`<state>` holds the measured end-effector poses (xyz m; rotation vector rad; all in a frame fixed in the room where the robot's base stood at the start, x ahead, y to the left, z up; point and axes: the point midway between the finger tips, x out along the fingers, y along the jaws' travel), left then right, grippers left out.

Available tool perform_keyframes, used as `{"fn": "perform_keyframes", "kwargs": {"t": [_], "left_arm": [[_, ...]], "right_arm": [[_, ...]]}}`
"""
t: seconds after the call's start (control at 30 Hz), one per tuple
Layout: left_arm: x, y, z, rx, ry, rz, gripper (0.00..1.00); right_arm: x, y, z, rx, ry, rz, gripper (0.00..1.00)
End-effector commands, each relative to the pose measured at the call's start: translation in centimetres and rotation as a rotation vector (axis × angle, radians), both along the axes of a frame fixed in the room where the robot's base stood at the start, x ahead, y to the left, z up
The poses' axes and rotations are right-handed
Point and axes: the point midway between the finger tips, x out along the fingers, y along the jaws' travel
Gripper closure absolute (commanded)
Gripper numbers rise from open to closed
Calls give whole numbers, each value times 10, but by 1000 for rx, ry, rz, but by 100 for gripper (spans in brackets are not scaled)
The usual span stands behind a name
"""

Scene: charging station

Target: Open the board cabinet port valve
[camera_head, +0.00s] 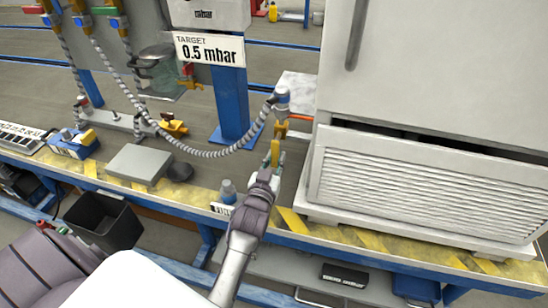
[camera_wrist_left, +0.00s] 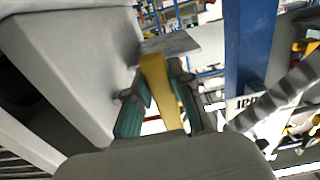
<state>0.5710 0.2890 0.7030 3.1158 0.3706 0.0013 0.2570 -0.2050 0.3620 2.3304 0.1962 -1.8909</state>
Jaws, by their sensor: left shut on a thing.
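In the left wrist view the yellow handle (camera_wrist_left: 161,88) runs between the two green-padded fingers of the left gripper (camera_wrist_left: 162,115). The fingers hide part of the handle and the valve body behind it. My right gripper is out of view.
A ribbed hose (camera_head: 215,153) sags left from the valve. A blue post (camera_head: 232,103) with a "0.5 mbar" sign (camera_head: 210,48) stands behind. A grey box (camera_head: 139,163) lies left on the bench; a louvred panel (camera_head: 425,185) fronts the cabinet. A black bin (camera_head: 105,220) sits lower left.

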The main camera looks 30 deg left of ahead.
Motion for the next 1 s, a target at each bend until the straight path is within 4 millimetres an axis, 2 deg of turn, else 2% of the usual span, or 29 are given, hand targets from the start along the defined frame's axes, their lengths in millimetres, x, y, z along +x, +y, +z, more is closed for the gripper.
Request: {"fn": "perform_keyframes", "kwargs": {"t": [0.37, 0.4, 0.53, 0.87, 1.0], "left_arm": [[0, -2, -1, -20, -1, -2, 100], [0, -2, -1, -20, -1, -2, 75], [0, -2, -1, -17, -1, -2, 54], [0, -1, 2, -13, -3, -1, 52], [1, -1, 17, -10, -6, -1, 52]], "right_arm": [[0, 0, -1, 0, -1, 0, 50], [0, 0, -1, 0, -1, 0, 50], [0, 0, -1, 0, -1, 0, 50], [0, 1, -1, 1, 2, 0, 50], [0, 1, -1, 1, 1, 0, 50]]}}
